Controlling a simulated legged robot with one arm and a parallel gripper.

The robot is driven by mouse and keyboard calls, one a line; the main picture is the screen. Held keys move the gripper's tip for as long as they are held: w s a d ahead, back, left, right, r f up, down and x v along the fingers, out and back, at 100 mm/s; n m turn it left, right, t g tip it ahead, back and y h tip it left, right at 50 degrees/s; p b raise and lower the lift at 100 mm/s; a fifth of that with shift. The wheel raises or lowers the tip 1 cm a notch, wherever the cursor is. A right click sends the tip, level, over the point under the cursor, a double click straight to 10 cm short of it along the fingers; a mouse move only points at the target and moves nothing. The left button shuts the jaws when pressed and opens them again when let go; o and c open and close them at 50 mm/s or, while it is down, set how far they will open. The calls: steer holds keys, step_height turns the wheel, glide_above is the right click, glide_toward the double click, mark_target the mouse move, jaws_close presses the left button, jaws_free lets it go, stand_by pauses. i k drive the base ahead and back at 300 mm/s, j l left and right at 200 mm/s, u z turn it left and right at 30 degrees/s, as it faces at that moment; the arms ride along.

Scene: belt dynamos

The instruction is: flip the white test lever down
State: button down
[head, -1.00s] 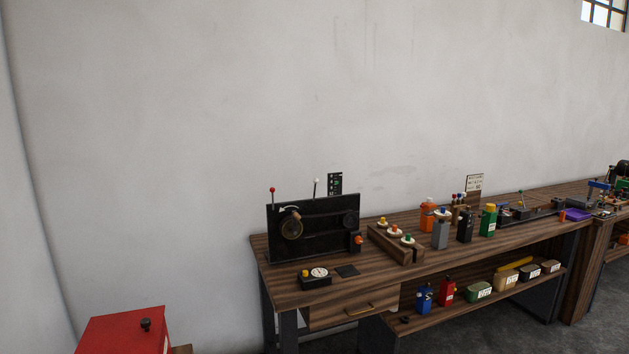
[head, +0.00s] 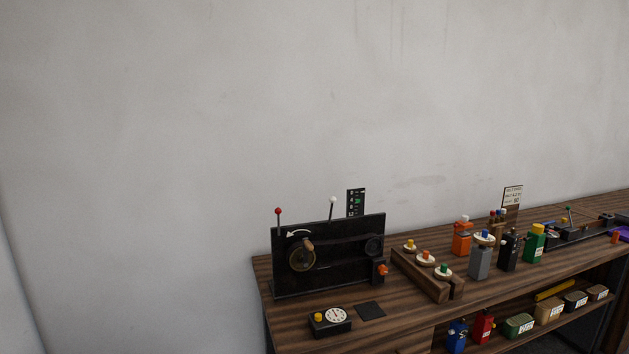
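The white test lever (head: 332,207) stands up from the top edge of the black belt dynamo panel (head: 335,265), right of its middle, its white ball at the top. A red-tipped lever (head: 278,219) stands at the panel's left end. A crank wheel with a wooden handle (head: 302,257) is on the panel's left face below a white curved arrow. A smaller dark pulley (head: 374,246) is on the right. My gripper is not in view.
A wooden workbench (head: 405,319) carries a small dial box (head: 330,320), a dark square pad (head: 370,310), a wooden rack (head: 420,276) with colored knobs and several bottles to the right. A lower shelf holds more containers. A plain wall (head: 200,120) rises behind.

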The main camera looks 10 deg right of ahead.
mark_target(332, 199)
steer(key=i+l+u, duration=0.1)
steer(key=i, duration=0.35)
steer(key=i+l, duration=0.15)
steer(key=i, duration=0.25)
steer(key=i+l+u, duration=0.15)
steer(key=i, duration=0.3)
steer(key=i+l+u, duration=0.1)
steer(key=i, duration=0.3)
